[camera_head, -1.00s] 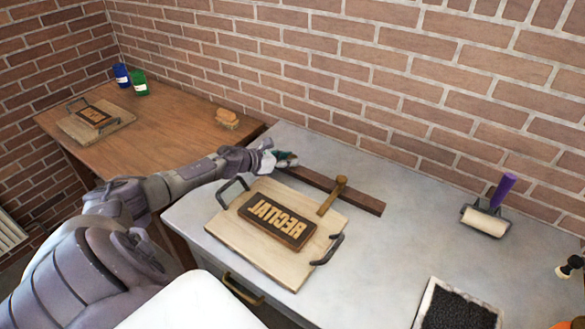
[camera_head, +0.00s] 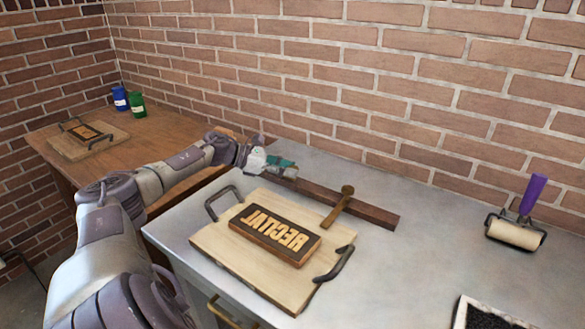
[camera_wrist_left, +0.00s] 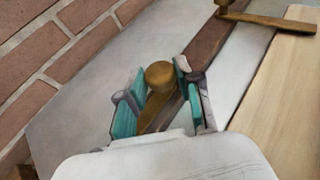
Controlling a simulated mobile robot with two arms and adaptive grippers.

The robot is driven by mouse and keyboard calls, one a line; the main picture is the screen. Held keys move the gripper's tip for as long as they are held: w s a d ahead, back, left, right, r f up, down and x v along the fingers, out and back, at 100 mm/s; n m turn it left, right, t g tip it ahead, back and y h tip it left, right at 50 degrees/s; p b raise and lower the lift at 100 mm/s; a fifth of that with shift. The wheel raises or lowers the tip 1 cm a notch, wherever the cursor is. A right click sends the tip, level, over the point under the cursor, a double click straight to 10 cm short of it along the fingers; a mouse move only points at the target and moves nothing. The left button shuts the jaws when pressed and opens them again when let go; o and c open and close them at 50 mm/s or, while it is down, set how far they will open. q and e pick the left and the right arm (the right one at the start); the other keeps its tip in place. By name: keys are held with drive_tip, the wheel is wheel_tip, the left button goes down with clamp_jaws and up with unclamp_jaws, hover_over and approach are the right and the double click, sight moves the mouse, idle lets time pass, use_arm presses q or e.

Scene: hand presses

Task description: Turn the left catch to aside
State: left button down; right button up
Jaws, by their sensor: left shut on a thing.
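The dark wooden bar (camera_head: 370,212) lies behind the pale board (camera_head: 215,240) on the grey table. The left catch (camera_wrist_left: 160,74), a brass knob with a short arm, sits near the bar's left end, between the fingers of my left gripper (camera_wrist_left: 160,68). My left gripper also shows in the head view (camera_head: 284,168), shut on this catch, and largely hides it there. The catch's arm points back toward the gripper's palm in the wrist view. The other catch (camera_head: 340,204) has its arm lying from the bar over the board's back edge. My right gripper is not in view.
A dark block with raised mirrored letters (camera_head: 275,236) lies on the board, which has two black handles. A purple-handled roller (camera_head: 517,232) and a black-filled tray (camera_head: 490,316) stand to the right. A brick wall (camera_head: 400,130) rises behind.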

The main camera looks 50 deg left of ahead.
use_arm(q)
drive_tip(key=shift+r, duration=0.15)
drive_tip(key=c, duration=0.8)
unclamp_jaws()
drive_tip(key=shift+w, duration=0.1)
drive_tip(key=shift+s+a+r, duration=0.15)
drive_tip(key=shift+s+a, duration=0.35)
drive_tip(key=shift+s, duration=0.35)
drive_tip(key=shift+s+a+r, duration=0.1)
drive_tip(key=shift+s+a, duration=0.45)
drive_tip(key=shift+s, duration=0.3)
drive_tip(key=shift+s+a+r, duration=0.15)
drive_tip(key=shift+s+a, duration=0.35)
drive_tip(key=shift+s, duration=0.35)
drive_tip(key=shift+s+a, duration=0.1)
drive_tip(key=shift+s, duration=0.25)
drive_tip(key=s+a, duration=0.1)
drive_tip(key=s, duration=0.1)
drive_tip(key=s+a, duration=0.3)
drive_tip(key=s, duration=0.2)
drive_tip(key=shift+a+r, duration=0.1)
drive_tip(key=shift+a, duration=0.15)
drive_tip(key=shift+w, duration=0.1)
